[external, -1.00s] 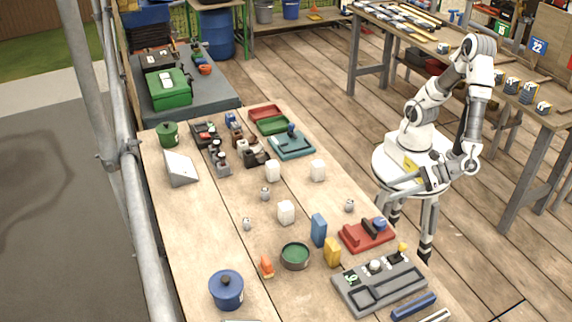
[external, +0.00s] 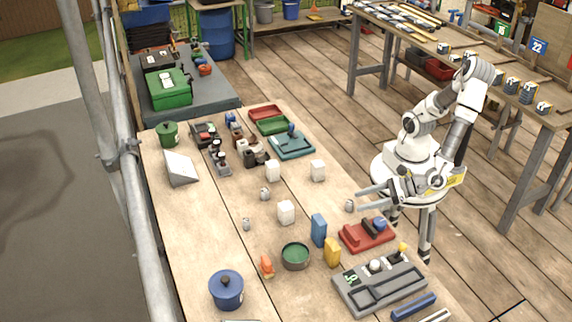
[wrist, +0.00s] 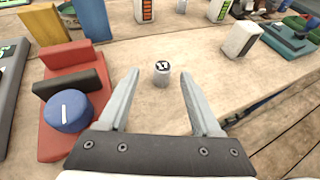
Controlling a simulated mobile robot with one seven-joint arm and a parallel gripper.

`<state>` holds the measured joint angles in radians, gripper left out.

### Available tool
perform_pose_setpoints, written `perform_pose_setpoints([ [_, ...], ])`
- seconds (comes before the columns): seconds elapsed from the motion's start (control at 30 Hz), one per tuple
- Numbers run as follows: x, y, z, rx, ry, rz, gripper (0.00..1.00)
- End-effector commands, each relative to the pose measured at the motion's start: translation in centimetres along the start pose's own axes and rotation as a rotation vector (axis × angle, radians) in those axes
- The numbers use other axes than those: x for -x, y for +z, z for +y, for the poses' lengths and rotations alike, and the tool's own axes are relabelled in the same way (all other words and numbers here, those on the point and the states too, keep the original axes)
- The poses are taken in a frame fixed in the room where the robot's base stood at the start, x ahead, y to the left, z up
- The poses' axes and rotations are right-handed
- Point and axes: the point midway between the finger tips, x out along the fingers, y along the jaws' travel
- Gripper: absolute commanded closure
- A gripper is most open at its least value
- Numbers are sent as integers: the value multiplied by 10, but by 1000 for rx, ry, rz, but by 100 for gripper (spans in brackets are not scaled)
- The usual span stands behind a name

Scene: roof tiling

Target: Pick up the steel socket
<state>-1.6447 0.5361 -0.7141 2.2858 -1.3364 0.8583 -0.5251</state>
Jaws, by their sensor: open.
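A small grey steel socket (external: 349,205) stands upright near the right edge of the wooden table. In the wrist view the socket (wrist: 161,74) is a short cylinder with a dark marked top, just beyond the fingertips and centred between them. My gripper (external: 360,198) is open and empty, pointing at the socket from the table's right side. The gripper's two fingers (wrist: 159,82) are spread wide in the wrist view, apart from the socket. Two similar small grey cylinders (external: 265,193) (external: 247,224) stand further left on the table.
A red holder (external: 355,238) with a blue knob sits close by. Blue (external: 318,230) and yellow (external: 332,252) blocks stand beyond it. White blocks (external: 286,212) (external: 318,170) stand farther in and toward the back. The tabletop around the socket is clear.

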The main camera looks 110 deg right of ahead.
Motion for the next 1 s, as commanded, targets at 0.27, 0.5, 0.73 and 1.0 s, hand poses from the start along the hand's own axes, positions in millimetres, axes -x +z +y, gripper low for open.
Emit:
perform_pose_setpoints([
  [0.27,-39,-7,-4,-1,-3,-2,34],
  [0.5,-50,-4,-4,0,0,0,34],
  [0.73,-50,-4,-4,0,0,0,51],
  [1.0,-50,-4,-4,0,0,0,99],
])
